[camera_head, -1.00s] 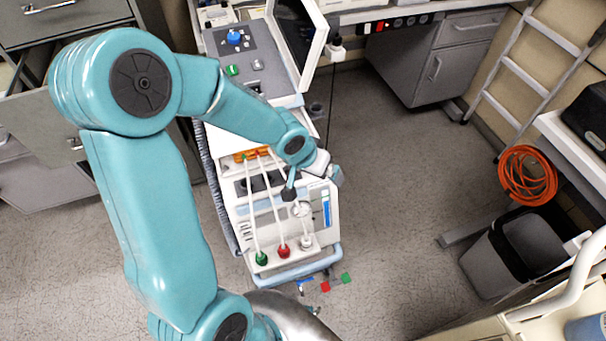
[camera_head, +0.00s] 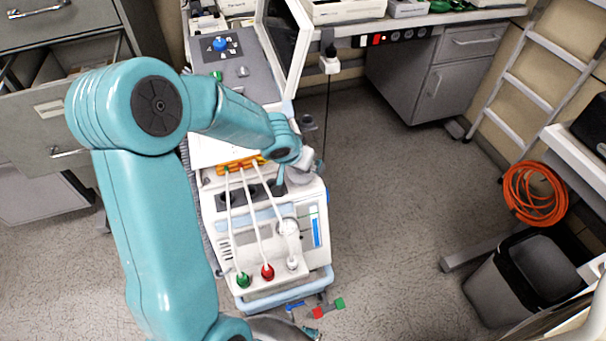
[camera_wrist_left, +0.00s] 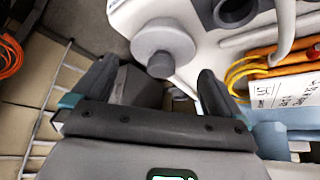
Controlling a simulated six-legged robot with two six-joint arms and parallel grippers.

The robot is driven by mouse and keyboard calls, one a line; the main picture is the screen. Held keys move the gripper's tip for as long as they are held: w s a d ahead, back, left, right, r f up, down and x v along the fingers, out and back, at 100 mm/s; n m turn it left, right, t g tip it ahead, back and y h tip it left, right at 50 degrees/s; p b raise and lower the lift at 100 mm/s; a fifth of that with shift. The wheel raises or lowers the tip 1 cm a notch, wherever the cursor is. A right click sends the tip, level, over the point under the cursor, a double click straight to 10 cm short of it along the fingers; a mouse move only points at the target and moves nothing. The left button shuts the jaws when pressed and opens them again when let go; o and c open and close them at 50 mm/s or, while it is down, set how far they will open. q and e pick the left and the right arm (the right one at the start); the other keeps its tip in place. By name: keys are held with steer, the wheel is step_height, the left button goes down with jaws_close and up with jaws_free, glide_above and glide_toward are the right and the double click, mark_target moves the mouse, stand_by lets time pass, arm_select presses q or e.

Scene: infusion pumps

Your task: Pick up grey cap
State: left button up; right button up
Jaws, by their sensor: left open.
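In the left wrist view, a grey round cap (camera_wrist_left: 165,42) with a stub at its centre sits on the corner of a white machine. My left gripper (camera_wrist_left: 157,84) is open, its two dark fingers on either side below the cap. The stub points into the space between the fingertips, and nothing is held. In the head view, my left arm reaches over the white machine (camera_head: 262,218); the gripper is at its right side, and its fingers are mostly hidden. I cannot pick out the cap there.
White hoses run down the machine's front to green (camera_head: 243,281) and red (camera_head: 267,272) fittings. A bin (camera_head: 510,285) and ladder (camera_head: 525,90) stand at right. Floor between is clear.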

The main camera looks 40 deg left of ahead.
arm_select(q)
steer(key=b+x, duration=0.1)
steer(key=x, duration=0.2)
steer(key=shift+a+f, duration=0.1)
steer(key=shift+f, duration=0.3)
steer(key=shift+w+f, duration=0.15)
steer(key=shift+w, duration=0.1)
steer(key=shift+s+r, duration=0.25)
steer(key=shift+f, duration=0.1)
steer(key=c, duration=0.9)
steer(key=shift+o, duration=0.2)
